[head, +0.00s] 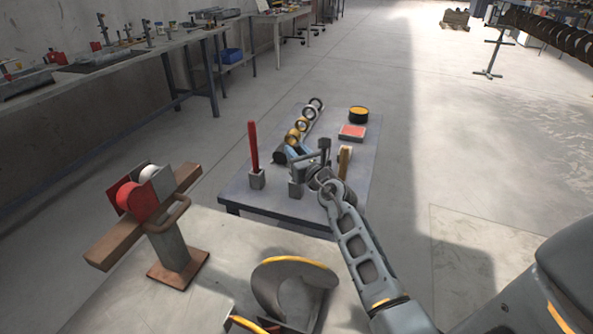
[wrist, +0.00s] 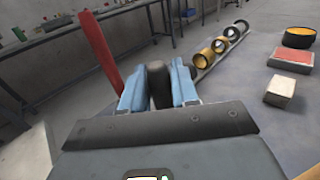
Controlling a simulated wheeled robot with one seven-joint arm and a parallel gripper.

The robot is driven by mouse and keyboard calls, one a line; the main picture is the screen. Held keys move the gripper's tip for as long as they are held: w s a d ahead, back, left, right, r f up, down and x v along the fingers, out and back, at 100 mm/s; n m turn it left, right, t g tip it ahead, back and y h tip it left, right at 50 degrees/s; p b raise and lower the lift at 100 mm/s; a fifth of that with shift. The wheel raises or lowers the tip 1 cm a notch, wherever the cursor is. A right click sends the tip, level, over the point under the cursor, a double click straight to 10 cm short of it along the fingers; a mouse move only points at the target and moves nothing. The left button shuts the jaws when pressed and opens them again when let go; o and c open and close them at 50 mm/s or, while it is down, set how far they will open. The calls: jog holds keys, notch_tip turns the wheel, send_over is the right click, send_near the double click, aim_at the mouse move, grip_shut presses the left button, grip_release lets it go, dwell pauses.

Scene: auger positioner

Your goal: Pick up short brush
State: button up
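My gripper (wrist: 160,88) is over the low grey table, its two blue fingers apart. A dark grey rounded piece (wrist: 159,82) stands between them in the wrist view, with no clear gap on either side. It may be the short brush's handle, but its lower part is hidden and I cannot tell whether the fingers press on it. In the head view the gripper (head: 297,152) is above a small grey block (head: 296,189), and my arm covers part of this spot. No bristles can be made out.
A red stick (head: 253,146) stands in a grey block (head: 257,179) left of my gripper. Rings (head: 301,124) lie in a row behind it. A black-yellow tin (head: 358,115), a red-topped box (head: 352,132) and a pale block (wrist: 280,91) are to the right. Another worktable (head: 232,255) is nearer.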

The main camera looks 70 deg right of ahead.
grip_shut()
